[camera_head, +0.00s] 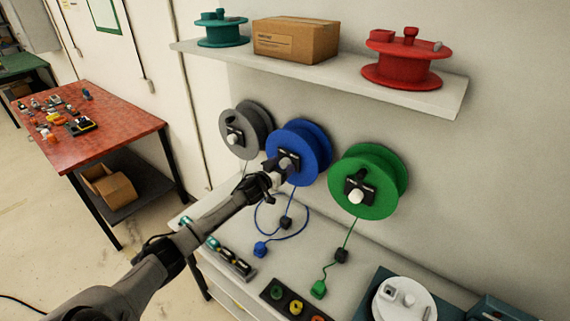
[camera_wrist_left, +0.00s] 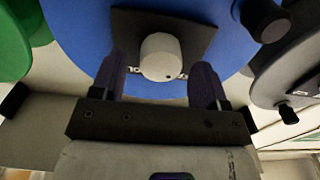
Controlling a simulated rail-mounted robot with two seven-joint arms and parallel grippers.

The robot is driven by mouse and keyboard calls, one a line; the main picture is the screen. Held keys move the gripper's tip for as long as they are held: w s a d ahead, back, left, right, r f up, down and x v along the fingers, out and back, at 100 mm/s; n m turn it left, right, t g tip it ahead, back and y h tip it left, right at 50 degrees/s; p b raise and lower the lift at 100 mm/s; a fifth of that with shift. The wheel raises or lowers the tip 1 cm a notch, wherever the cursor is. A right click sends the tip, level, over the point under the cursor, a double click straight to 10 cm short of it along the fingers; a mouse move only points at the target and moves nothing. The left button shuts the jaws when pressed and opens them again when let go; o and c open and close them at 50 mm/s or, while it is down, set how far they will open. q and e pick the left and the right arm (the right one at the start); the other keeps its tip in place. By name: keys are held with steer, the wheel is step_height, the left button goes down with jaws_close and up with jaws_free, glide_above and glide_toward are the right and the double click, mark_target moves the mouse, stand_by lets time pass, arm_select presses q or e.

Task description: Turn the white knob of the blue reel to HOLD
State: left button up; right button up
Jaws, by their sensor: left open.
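The blue reel (camera_head: 312,147) hangs on the wall between a grey reel and a green reel. In the wrist view the blue reel (camera_wrist_left: 82,38) fills the upper middle. Its white knob (camera_wrist_left: 160,57) sits on a dark plate (camera_wrist_left: 188,32), with a small dark mark near its lower edge. My left gripper (camera_wrist_left: 163,76) is open, with one finger on each side of the knob. I cannot tell whether the fingers touch it. In the head view the left gripper (camera_head: 281,166) is at the blue reel's front and hides most of the knob. No HOLD lettering is readable.
The grey reel (camera_head: 258,118) and green reel (camera_head: 385,205) hang close on either side. A shelf (camera_head: 455,95) above holds a teal reel, a cardboard box (camera_head: 296,40) and a red reel (camera_head: 400,72). Blue and green cables hang to the bench below, which holds several small items.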

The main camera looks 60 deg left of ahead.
arm_select(q)
steer(key=shift+x, duration=1.05)
steer(key=shift+c, duration=0.2)
steer(key=c, duration=0.9)
